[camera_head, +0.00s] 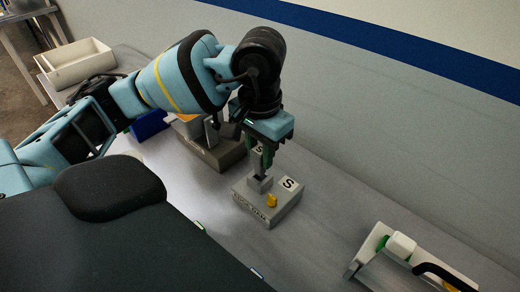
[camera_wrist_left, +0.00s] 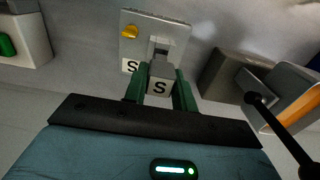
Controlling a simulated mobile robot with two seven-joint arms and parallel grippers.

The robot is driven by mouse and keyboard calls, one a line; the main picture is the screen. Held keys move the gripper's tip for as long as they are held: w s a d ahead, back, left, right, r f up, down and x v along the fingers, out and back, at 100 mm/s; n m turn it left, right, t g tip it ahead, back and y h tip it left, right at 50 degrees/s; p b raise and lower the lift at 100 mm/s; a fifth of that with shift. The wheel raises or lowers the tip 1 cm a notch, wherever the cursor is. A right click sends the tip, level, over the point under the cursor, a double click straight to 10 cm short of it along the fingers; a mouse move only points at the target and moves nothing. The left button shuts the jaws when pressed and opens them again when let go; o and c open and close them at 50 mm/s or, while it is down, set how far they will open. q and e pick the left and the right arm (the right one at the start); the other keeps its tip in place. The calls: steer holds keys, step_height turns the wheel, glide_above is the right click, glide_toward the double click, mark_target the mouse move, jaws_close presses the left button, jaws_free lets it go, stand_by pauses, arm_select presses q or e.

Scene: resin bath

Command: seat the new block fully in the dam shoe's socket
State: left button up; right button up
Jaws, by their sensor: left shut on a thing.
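The dam shoe (camera_head: 265,207) is a grey block-shaped base on the bench, with a yellow knob, an S label and lettering on its front. My left gripper (camera_head: 261,168) is above it, pointing down. The block's lower end is at the shoe's socket (camera_wrist_left: 161,45). I cannot tell how deep it sits, as the fingers and block hide part of the socket. My right gripper is not in view.
A grey fixture with an orange part (camera_head: 213,150) stands close behind and left of the shoe. A blue item (camera_head: 149,125) and a white bin (camera_head: 75,62) are farther left. A white tool with a black handle (camera_head: 405,250) lies at right. The bench between is clear.

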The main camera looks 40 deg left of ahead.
mark_target(260, 166)
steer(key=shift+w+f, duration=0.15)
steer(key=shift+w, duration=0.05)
arm_select(q)
steer(key=shift+b, duration=0.35)
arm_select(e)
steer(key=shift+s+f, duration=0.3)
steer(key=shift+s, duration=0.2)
arm_select(q)
steer(key=shift+f, duration=0.35)
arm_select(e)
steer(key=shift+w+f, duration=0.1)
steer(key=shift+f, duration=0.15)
arm_select(q)
steer(key=shift+f+b, duration=0.4)
steer(key=shift+b, duration=0.15)
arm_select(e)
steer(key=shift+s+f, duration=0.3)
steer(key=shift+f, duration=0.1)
arm_select(q)
steer(key=shift+f, duration=0.4)
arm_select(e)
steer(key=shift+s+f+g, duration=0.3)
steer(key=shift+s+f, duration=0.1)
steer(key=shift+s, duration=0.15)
arm_select(q)
steer(key=shift+f+b, duration=0.1)
steer(key=shift+b, duration=0.25)
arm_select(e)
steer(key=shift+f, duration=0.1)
